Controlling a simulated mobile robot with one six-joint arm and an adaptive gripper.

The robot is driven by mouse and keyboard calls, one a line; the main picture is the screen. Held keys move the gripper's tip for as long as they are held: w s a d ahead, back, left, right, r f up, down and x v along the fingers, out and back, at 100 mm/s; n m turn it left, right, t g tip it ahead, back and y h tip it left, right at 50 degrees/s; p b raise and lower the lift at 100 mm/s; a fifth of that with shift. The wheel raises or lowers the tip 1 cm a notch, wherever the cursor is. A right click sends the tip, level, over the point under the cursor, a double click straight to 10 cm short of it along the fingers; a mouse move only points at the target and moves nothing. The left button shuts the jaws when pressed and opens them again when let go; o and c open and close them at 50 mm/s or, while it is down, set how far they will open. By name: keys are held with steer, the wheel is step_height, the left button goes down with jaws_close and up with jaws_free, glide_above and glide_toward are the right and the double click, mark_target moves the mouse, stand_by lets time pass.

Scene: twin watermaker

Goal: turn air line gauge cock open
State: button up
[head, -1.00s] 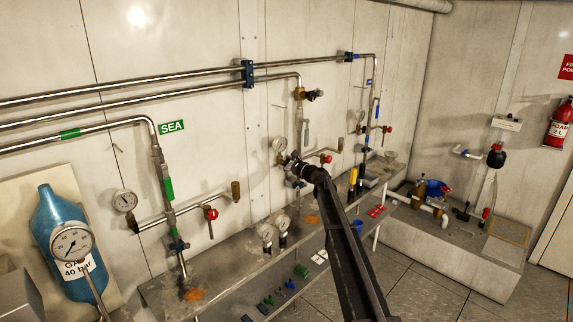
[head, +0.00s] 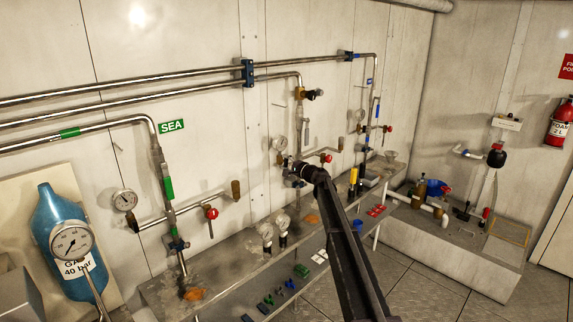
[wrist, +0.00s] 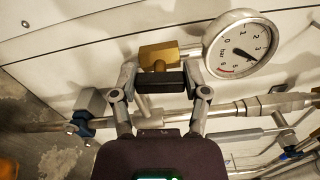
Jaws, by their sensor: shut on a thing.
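The air line gauge cock shows in the wrist view as a brass body (wrist: 158,56) beside a round white gauge (wrist: 241,45) marked in bar. A dark bar (wrist: 160,82), seemingly the cock's handle, lies across the front of the brass body. My gripper (wrist: 160,80) is shut on this handle, one finger at each end. In the head view my gripper (head: 287,168) is at the wall pipework, just below the small gauge (head: 280,143). My gripper hides the cock there. I cannot tell whether the cock is open or closed.
A pipe (wrist: 235,108) with a blue clamp (wrist: 80,122) runs close by my fingers. In the head view a red-handled valve (head: 326,158) sits to the right of my gripper. A bench (head: 225,262) with gauges and small parts lies below.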

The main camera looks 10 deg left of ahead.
steer(key=shift+a+n, duration=0.15)
steer(key=shift+n, duration=0.65)
steer(key=o, duration=1.2)
steer(key=shift+a, duration=0.1)
steer(key=shift+c, duration=0.2)
steer(key=shift+d, duration=0.2)
steer(key=v, duration=1.2)
steer(key=shift+s+a, duration=0.1)
